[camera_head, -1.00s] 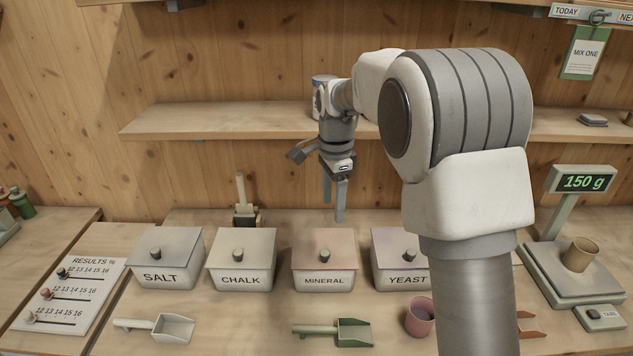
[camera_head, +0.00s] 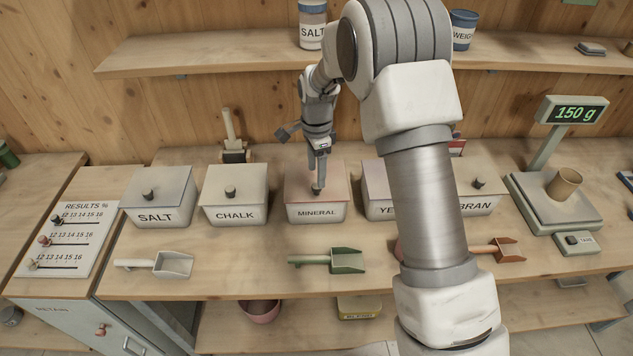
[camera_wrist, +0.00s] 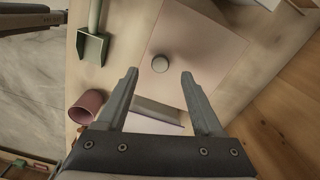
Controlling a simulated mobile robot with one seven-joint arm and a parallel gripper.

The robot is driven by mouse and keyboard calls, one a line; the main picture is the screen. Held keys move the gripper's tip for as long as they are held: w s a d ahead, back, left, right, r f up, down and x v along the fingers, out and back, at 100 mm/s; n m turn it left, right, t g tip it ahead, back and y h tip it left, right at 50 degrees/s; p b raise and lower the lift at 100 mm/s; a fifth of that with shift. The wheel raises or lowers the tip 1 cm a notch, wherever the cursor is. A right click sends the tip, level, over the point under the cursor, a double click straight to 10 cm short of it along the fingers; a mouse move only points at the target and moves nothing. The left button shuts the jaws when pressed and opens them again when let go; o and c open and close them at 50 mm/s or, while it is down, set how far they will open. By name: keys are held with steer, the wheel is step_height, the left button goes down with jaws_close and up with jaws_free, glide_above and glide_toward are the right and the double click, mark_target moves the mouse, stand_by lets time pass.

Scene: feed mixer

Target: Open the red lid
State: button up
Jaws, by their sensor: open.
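The pale red lid (camera_head: 298,178) sits closed on the white box labelled MINERAL (camera_head: 317,213), in the middle of the row. It has a dark round knob (camera_head: 316,191) on top. In the wrist view the lid (camera_wrist: 205,55) looks pinkish, and its knob (camera_wrist: 160,63) shows just beyond and between the fingertips. My gripper (camera_head: 317,178) points down over the lid, close to the knob. In the wrist view my gripper (camera_wrist: 160,75) is open and empty, its two fingers apart. Whether a finger touches the knob cannot be told.
The CHALK box (camera_head: 234,198) stands to the left. The YEAST box (camera_head: 376,190) stands to the right, partly hidden by my arm. A green scoop (camera_head: 345,260) lies in front. A pink cup (camera_wrist: 86,106) shows in the wrist view. A shelf (camera_head: 220,52) runs behind.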

mark_target(316, 177)
steer(key=shift+f+p, duration=0.3)
steer(key=shift+f, duration=2.4)
jaws_close()
